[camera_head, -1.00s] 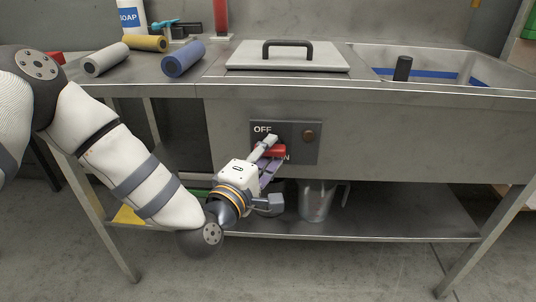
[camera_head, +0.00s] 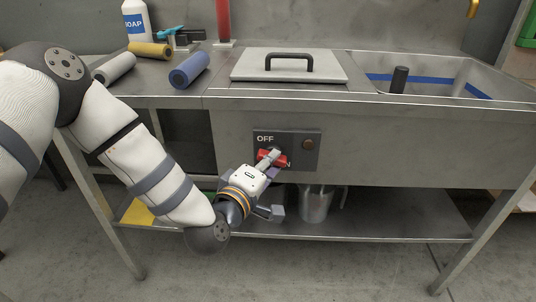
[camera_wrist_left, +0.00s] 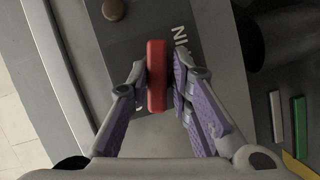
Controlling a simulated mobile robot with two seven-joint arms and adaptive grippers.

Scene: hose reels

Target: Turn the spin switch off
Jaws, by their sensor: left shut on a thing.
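The spin switch is a red handle (camera_head: 281,160) on a dark panel (camera_head: 311,163) on the front of the steel sink unit. The word OFF is printed above it in the head view; the lower label is hidden there. My left gripper (camera_head: 270,157) is at the panel, its fingers on the red handle. The left wrist view shows the red handle (camera_wrist_left: 156,76) between the two fingers of the left gripper (camera_wrist_left: 158,88), with part of a label beside it. The handle lies roughly level, slightly tilted, in the head view. My right gripper is not in view.
A round brown button (camera_head: 308,145) sits right of the switch on the panel. A metal jug (camera_head: 315,204) stands on the lower shelf (camera_head: 390,226). A lidded basin (camera_head: 330,66), rolled cloths and a soap bottle (camera_head: 137,22) are on top.

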